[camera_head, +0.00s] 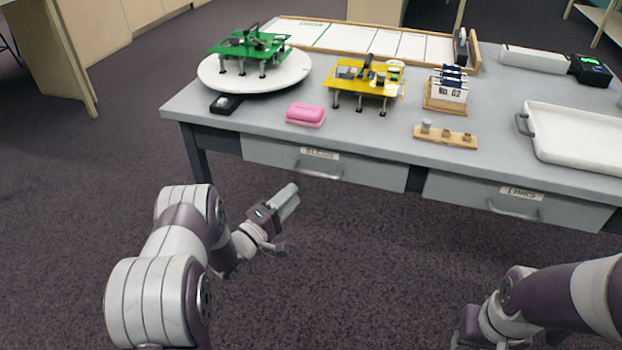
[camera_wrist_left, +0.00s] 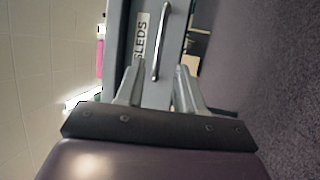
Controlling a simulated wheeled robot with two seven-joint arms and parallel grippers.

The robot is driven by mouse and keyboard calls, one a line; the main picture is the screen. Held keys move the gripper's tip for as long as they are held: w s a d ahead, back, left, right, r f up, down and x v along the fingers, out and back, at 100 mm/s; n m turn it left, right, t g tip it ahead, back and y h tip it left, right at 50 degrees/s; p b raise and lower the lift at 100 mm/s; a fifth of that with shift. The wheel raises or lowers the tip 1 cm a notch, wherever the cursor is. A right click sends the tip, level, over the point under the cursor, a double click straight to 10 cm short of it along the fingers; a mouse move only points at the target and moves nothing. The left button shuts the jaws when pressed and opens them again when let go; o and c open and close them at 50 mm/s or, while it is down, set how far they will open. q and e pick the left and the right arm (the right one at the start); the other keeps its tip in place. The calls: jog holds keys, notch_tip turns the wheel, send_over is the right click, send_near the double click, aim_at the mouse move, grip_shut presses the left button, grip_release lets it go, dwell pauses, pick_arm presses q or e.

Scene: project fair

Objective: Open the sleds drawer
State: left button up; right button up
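The sleds drawer (camera_head: 375,175) is a grey front under the table's left half, looking flush and closed. Its label (camera_head: 320,153) and silver bar handle (camera_head: 318,171) are near its middle. My left gripper (camera_head: 291,198) is in front of and below the handle, apart from it. In the left wrist view, the two fingers of my left gripper (camera_wrist_left: 158,85) are spread with nothing between them. The handle (camera_wrist_left: 162,40) and the SLEDS label (camera_wrist_left: 141,36) lie ahead of them. My right gripper (camera_head: 472,332) is partly cut off at the bottom edge; its fingers cannot be made out.
The links drawer (camera_head: 450,187) is to the right. On the grey table (camera_head: 420,100) are a white turntable (camera_head: 215,83) with a green board, a yellow board (camera_head: 365,82), a pink block (camera_head: 306,113), a wooden strip (camera_head: 445,136) and a white tray (camera_head: 575,118). Floor before the drawers is clear.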

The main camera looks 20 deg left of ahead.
pick_arm(q)
jog(key=b+x, duration=0.2)
jog(key=x, duration=0.6)
jog(key=shift+w+d, duration=0.1)
grip_shut()
